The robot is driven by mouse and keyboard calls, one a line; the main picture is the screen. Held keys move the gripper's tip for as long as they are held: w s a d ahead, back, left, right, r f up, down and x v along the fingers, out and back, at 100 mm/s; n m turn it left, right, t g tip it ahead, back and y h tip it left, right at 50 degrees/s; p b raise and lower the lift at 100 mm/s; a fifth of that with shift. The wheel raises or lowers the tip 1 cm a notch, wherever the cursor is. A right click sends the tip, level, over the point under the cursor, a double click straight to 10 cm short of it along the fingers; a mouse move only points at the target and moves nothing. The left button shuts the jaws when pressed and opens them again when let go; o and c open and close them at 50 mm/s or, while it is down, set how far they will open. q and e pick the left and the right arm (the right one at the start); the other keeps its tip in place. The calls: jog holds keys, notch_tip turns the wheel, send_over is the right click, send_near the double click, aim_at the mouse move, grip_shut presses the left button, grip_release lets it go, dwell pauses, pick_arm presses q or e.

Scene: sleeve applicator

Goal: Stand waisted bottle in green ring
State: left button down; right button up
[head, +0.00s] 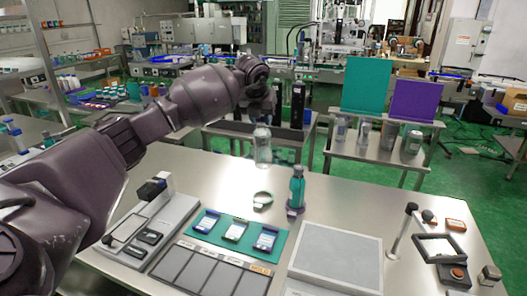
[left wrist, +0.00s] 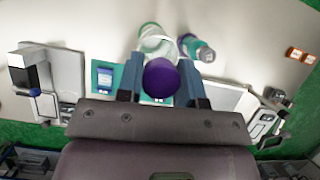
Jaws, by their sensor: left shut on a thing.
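A clear waisted bottle (head: 263,149) hangs upright from my left gripper (head: 262,112), in the air above the table. In the left wrist view its purple cap (left wrist: 160,79) sits between the two fingers of the left gripper (left wrist: 160,86), which is shut on the bottle near its top. The green ring (head: 262,206) lies on the table below the bottle; they look apart in the head view. In the left wrist view the green ring (left wrist: 148,25) shows partly behind the clear bottle body (left wrist: 157,43). My right gripper is not in view.
A teal bottle (head: 297,185) stands in a purple ring (head: 291,213), close right of the green ring. In front are a teal mat (head: 219,246) with several cards, dark panels (head: 205,273) and a grey tray (head: 338,250). A small post stand (head: 405,228) is right. Table behind the rings is clear.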

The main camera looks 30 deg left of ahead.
aim_at(263, 158)
pick_arm(q)
jog(key=shift+g, duration=0.3)
jog(key=f+b, duration=0.1)
jog(key=f, duration=0.1)
jog(key=f+b, duration=0.1)
jog(key=f, duration=0.2)
jog(key=w+f+b, duration=0.1)
jog(key=f, duration=0.2)
jog(key=shift+f, duration=0.15)
jog(key=shift+s+f+b, duration=0.1)
jog(key=shift+f+b, duration=0.5)
jog(key=shift+f, duration=0.7)
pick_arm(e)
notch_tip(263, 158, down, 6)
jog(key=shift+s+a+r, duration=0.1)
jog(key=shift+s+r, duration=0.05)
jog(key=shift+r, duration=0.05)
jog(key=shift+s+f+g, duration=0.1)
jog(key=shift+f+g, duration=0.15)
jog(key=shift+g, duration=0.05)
pick_arm(q)
jog(key=shift+f, duration=0.15)
jog(key=shift+f+b, duration=0.65)
jog(key=shift+f, duration=1)
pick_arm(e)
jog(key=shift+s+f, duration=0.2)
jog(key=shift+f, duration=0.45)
